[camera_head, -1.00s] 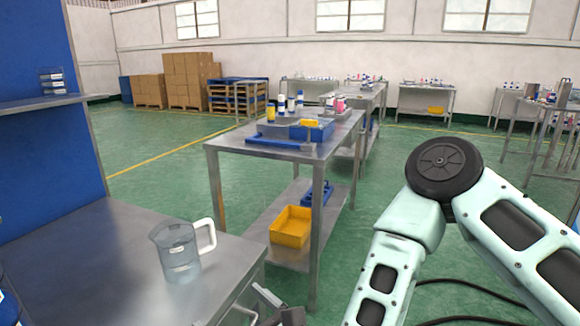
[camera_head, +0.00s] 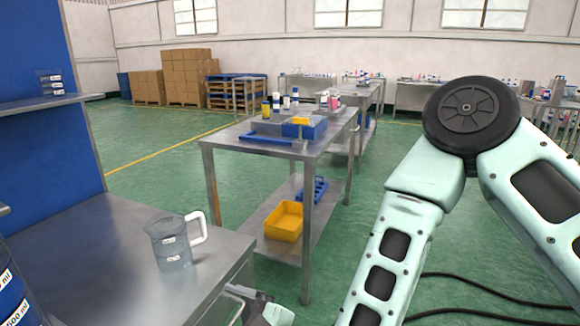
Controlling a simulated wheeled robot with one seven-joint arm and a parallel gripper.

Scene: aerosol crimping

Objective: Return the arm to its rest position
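My arm rises on the right side of the head view, bent at its dark round elbow joint, with its forearm reaching down toward the bottom edge. Part of my gripper (camera_head: 250,298) shows at the bottom, beside the front edge of the near metal table (camera_head: 90,262). It is mostly cut off by the frame, and its fingers are too unclear to tell whether they are open or shut. A clear measuring jug (camera_head: 172,246) with a white handle stands upright on that table, apart from my gripper.
A second metal table (camera_head: 290,148) holds blue trays and bottles, with a yellow bin (camera_head: 284,220) on its lower shelf. Blue containers (camera_head: 14,296) stand at the left edge. Stacked cardboard boxes (camera_head: 188,78) are at the back.

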